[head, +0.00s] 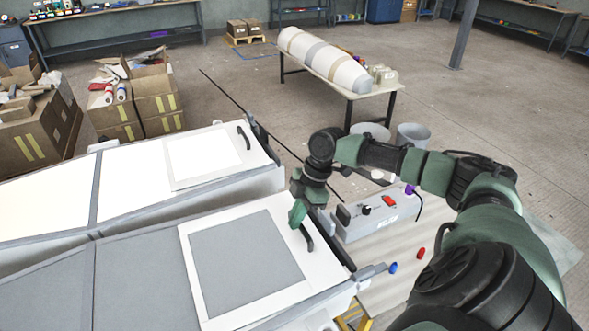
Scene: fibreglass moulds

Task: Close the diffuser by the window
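Two long white-framed diffuser panels lie side by side at the left. The near diffuser (190,229) has a grey face, a white-bordered grey panel and a black handle (307,238) at its right end. The far diffuser (222,130) has a bright white face and its own black handle (244,137). No window shows, so I cannot tell which one is by it. My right gripper (297,214) points down at the near diffuser's right end, just behind and left of its handle. Its fingers are too small and hidden to show their opening or any contact. My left gripper is out of view.
A grey control box (379,215) with a red switch stands just right of my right gripper. Blue (393,267) and red (421,253) small pieces lie nearby. Cardboard boxes (155,104) stand at the left. A table (367,103) carries a long white mould. Open floor lies behind.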

